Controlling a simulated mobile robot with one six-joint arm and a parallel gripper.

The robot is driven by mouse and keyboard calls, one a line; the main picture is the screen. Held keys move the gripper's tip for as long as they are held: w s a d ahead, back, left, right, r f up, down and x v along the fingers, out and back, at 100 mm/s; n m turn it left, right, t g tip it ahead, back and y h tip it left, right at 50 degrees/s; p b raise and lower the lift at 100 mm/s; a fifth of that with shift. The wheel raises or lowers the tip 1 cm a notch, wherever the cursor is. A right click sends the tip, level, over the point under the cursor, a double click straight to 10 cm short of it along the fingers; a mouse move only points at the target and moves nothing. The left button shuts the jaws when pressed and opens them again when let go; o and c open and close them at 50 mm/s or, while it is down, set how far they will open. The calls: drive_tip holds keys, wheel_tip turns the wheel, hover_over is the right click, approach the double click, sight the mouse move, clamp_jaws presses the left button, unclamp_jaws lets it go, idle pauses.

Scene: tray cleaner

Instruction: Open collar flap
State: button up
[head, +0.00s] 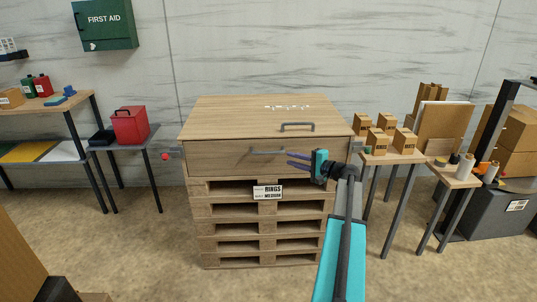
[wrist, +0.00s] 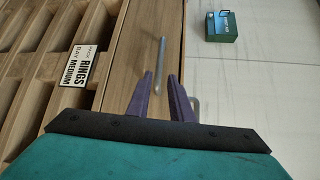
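A wooden collar box sits on stacked pallets, with a front flap (head: 222,157) that looks closed. A grey bar handle (head: 268,152) runs sideways across the flap. My gripper (head: 288,159) is at the right end of this handle, fingers pointing left. In the wrist view the two purple fingers of my gripper (wrist: 160,76) are apart, with the handle (wrist: 161,58) lined up between them; its near end shows between the tips. I cannot tell whether they touch it. The flap (wrist: 132,62) also shows there as a wooden band.
The lid (head: 235,112) carries a second handle (head: 297,127) and small white pieces. A label (head: 267,192) hangs below the flap. Tables with a red box (head: 130,125) and small cartons (head: 377,141) flank the stack.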

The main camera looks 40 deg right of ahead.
sight(271, 153)
drive_tip(key=shift+w, duration=0.1)
drive_tip(key=p+x, duration=0.2)
drive_tip(key=x, duration=1.1)
drive_tip(key=shift+w+a+f, duration=0.1)
drive_tip(key=shift+w, duration=0.25)
drive_tip(key=shift+c, duration=0.4)
clamp_jaws()
